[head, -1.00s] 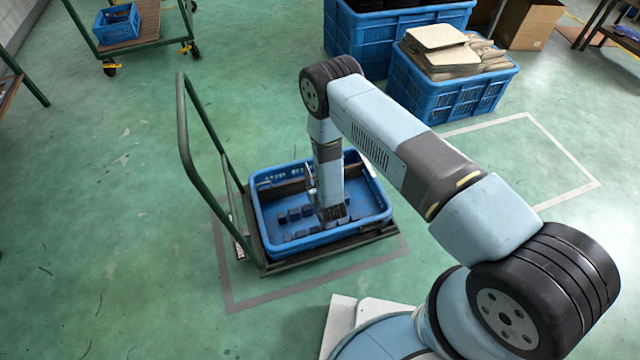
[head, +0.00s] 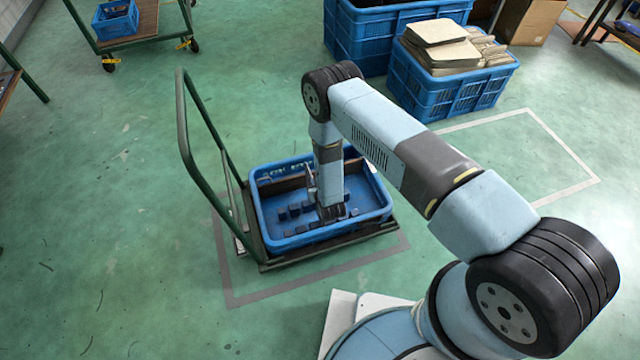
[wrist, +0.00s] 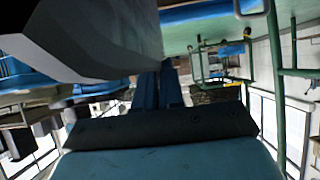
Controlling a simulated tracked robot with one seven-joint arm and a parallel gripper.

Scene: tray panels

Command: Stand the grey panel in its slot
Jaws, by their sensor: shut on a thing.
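A blue tray (head: 262,222) sits on a low green-framed cart, with several small dark blue blocks (head: 294,209) standing on its floor. My gripper (head: 332,212) points down into the tray, just right of these blocks. In the wrist view its dark blue fingers (wrist: 160,80) are shut, and the large grey panel (wrist: 95,35) fills the upper left, tilted, at their tips. In the head view I cannot make out the panel; my arm and gripper cover that part. I cannot tell which blocks form its slot or whether the panel touches them.
The cart's green handle (head: 188,130) rises left of the tray. The tray's walls surround my gripper closely. Blue crates (head: 455,85) stand behind at the right, one stacked with cardboard, and another cart (head: 130,30) stands far left. Floor around the tray is clear.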

